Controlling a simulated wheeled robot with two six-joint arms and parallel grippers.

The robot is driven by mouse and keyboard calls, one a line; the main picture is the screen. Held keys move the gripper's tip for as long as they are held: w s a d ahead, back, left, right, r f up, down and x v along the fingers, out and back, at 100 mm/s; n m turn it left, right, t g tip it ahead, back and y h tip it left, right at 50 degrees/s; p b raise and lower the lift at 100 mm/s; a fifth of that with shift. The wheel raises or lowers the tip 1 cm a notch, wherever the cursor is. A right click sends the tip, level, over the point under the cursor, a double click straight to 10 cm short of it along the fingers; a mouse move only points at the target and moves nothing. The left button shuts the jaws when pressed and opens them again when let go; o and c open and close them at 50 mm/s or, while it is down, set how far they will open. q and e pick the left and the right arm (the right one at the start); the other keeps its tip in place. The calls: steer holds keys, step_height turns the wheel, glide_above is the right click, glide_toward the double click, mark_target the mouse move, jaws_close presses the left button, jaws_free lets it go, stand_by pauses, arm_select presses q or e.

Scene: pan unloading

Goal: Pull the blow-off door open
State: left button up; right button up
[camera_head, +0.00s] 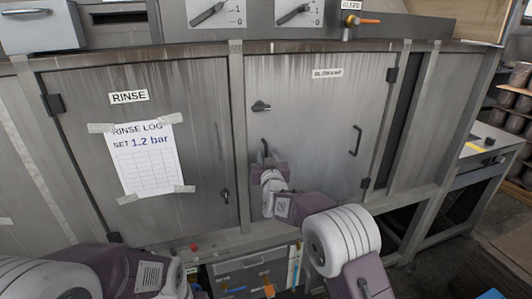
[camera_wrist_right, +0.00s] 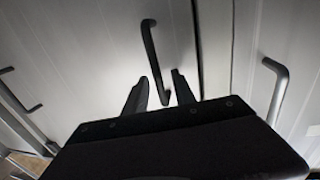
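The blow-off door (camera_head: 305,120) is the right grey panel in the head view, with a label whose letters are blurred. It looks shut in its frame. Its dark bar handle (camera_head: 265,149) is near the left edge, below a small dark latch (camera_head: 261,106). My right gripper (camera_head: 265,163) is at the lower part of this handle. In the right wrist view, the two fingers of my right gripper (camera_wrist_right: 161,88) stand apart, one on each side of the lower end of a bar handle (camera_wrist_right: 150,45); contact cannot be told. My left gripper is out of view; only my left arm shows.
A second bar handle (camera_head: 357,141) is on the door's right side, near the hinges (camera_head: 392,75). The rinse door (camera_head: 190,110) on the left carries a taped paper log (camera_head: 147,160). Below is an open space with a drawer or box (camera_head: 245,268). Shelving stands far right.

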steer(key=shift+w, duration=0.45)
jaws_close()
stand_by(1.1)
